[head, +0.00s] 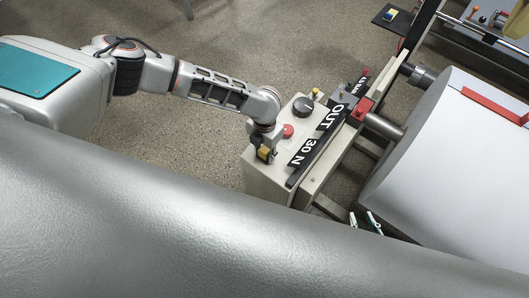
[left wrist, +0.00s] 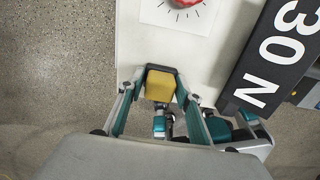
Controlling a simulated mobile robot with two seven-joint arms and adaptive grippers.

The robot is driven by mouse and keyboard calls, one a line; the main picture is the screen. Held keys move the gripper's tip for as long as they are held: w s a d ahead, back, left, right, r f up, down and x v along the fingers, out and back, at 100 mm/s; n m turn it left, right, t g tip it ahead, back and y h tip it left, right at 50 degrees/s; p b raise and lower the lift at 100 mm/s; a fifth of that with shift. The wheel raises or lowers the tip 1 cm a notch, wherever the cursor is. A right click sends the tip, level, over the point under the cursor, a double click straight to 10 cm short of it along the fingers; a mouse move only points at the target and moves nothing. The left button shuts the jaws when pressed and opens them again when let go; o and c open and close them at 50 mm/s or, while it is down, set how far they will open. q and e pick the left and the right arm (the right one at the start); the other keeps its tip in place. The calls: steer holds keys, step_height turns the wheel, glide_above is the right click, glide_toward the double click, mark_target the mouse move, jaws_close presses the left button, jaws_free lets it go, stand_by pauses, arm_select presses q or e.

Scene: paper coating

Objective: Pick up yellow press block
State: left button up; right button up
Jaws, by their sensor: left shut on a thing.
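The yellow press block (left wrist: 160,86) sits between the two fingers of my left gripper in the left wrist view, and the gripper is shut on it. In the head view, my left gripper (head: 265,150) is at the near left end of the pale control box, and the yellow block (head: 264,153) shows small at its tip. I cannot tell whether the block touches the box top. My right gripper (head: 363,220) shows only its teal fingertips, apart with nothing seen between them, below the machine frame. The rest of it is hidden behind the large grey surface.
A large white roll (head: 445,165) stands to the right. Speckled floor lies open to the left.

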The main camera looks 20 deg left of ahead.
mark_target(264, 149)
arm_select(q)
step_height(264, 149, up, 20)
steer(key=p, duration=0.3)
stand_by(0.4)
steer(key=shift+o, duration=0.8)
